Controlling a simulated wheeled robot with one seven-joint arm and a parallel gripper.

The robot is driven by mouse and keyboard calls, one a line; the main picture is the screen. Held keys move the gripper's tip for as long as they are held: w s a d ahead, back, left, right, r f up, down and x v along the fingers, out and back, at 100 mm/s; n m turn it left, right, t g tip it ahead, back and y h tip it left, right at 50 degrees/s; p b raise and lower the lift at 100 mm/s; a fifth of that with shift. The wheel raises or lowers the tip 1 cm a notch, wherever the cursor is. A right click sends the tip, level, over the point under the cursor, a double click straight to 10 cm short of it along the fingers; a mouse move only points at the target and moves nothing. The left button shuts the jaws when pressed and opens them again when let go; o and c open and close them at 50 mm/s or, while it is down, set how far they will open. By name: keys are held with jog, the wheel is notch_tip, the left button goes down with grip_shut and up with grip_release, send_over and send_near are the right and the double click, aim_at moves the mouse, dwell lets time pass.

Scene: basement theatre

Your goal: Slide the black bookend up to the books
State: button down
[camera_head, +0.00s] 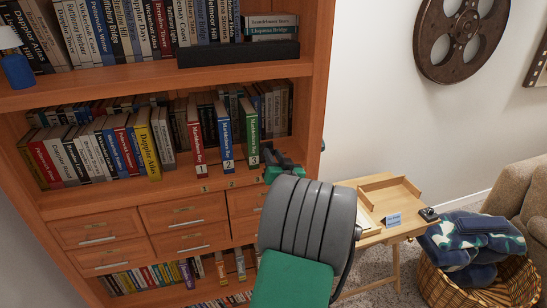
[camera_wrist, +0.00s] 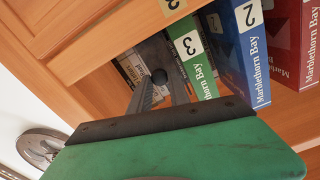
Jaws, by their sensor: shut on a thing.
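Three numbered Marblethorn Bay books stand upright on the middle shelf: red 1 (camera_head: 198,142), blue 2 (camera_head: 223,138) and green 3 (camera_head: 249,132). The wrist view also shows the green book (camera_wrist: 194,65), the blue book (camera_wrist: 243,50) and the red book (camera_wrist: 298,40). My gripper (camera_head: 278,172) is at the shelf's right end and shut on the dark bookend (camera_head: 285,159).
The bookcase's right side panel (camera_head: 307,125) stands close to my gripper. Other books (camera_head: 85,150) fill the shelf's left, and more stand behind. Drawers (camera_head: 185,212) lie below. A wooden desk (camera_head: 375,200) and a basket (camera_head: 480,285) are at the right.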

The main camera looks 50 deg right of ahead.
jog(key=shift+a+f+b, duration=0.1)
jog(key=shift+f+b, duration=0.15)
jog(key=shift+b, duration=0.2)
jog(key=shift+w+a+r, duration=0.1)
jog(key=shift+r, duration=0.15)
jog(key=c, duration=1.2)
grip_release()
jog(key=shift+r+p, duration=0.15)
jog(key=shift+p, duration=0.4)
